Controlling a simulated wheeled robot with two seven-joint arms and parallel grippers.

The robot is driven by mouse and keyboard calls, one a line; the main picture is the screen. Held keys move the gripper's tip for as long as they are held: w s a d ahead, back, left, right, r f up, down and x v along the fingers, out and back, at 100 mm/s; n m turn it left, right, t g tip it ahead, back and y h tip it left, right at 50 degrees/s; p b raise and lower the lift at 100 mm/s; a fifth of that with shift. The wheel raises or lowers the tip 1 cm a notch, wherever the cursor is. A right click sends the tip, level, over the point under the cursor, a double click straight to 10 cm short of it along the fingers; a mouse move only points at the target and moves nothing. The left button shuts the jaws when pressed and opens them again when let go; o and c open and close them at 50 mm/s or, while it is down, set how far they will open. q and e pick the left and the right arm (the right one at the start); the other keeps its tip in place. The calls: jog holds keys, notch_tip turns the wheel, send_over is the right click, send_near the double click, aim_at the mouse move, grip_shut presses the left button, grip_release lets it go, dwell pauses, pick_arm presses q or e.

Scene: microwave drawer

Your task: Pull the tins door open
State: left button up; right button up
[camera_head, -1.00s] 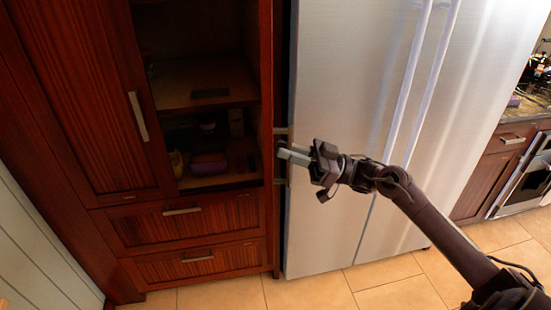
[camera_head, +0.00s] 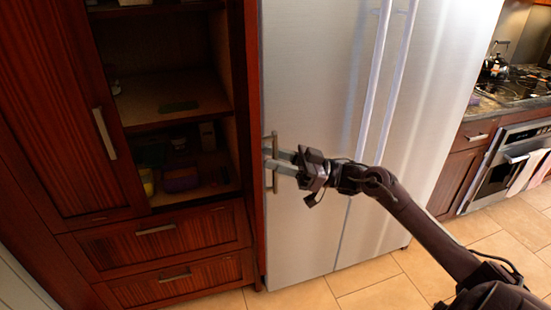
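The tall reddish-brown wooden cabinet stands at left. Its tins door (camera_head: 250,110) shows as a narrow wooden panel seen nearly edge-on, swung out beside the fridge, and the shelves behind it are exposed. The door's vertical metal handle (camera_head: 275,140) is on its right side. My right gripper (camera_head: 274,160) reaches in from the right with its two grey fingers apart at the middle of the handle, one higher in the picture than the other. Whether they touch the bar cannot be told. My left gripper is not in view.
The steel fridge (camera_head: 315,60) stands close to the right of the door. The left cabinet door (camera_head: 65,120) is shut. Two shut drawers (camera_head: 160,238) lie below the shelves. A purple item (camera_head: 180,180) sits on the lower shelf. Tiled floor (camera_head: 370,272) is clear in front.

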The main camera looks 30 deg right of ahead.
jog(key=b+v, duration=0.2)
jog(key=v, duration=0.6)
jog(key=shift+a, duration=0.1)
dwell(0.5)
